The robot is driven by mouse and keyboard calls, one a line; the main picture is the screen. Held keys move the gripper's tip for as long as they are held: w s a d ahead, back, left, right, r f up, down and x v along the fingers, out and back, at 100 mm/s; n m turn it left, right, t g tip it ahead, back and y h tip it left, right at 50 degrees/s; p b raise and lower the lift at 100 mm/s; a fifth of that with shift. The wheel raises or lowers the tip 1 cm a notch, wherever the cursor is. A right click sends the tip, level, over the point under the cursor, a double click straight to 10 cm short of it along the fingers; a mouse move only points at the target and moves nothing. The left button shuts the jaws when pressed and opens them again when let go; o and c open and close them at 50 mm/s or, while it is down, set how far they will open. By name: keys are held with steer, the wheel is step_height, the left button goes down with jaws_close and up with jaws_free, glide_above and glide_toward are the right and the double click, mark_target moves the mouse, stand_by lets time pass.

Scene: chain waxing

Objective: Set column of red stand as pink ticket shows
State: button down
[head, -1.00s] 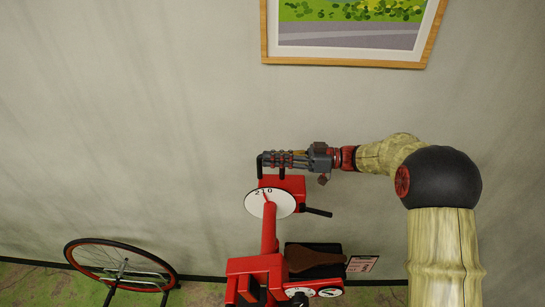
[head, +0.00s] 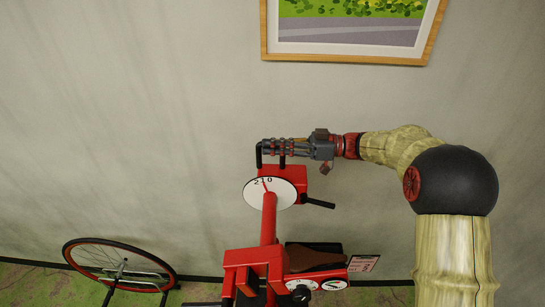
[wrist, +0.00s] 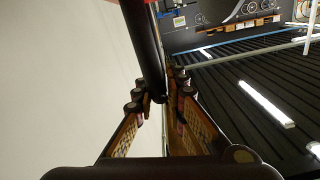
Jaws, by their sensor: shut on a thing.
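The red stand (head: 268,228) stands below my gripper, with a red block (head: 294,176) at the top of its column. A white dial (head: 258,199) in front of the block carries the marks 2, 1 and 0 along its upper edge; a red pointer reaches up near the middle mark. My gripper (head: 264,149) comes in from the right, shut on a black bar handle (head: 259,160) above the block. The wrist view shows the black bar (wrist: 143,45) between the fingers (wrist: 158,98). The pinkish ticket (head: 363,263) is at the lower right, too small to read.
A black lever (head: 319,203) sticks out right of the block. A brown saddle (head: 316,257) and small round gauges (head: 302,287) sit low by the stand. A red-rimmed wheel (head: 120,243) stands at left. A framed picture (head: 344,55) hangs on the wall above. Wall space left of the stand is clear.

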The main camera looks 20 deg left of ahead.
step_height(320, 180, up, 6)
steer(key=shift+r+b, duration=0.25)
steer(key=shift+b, duration=0.3)
steer(key=c, duration=1.9)
jaws_free()
steer(key=shift+o, duration=0.5)
steer(key=shift+f, duration=0.1)
steer(key=v, duration=1.2)
steer(key=shift+f, duration=0.1)
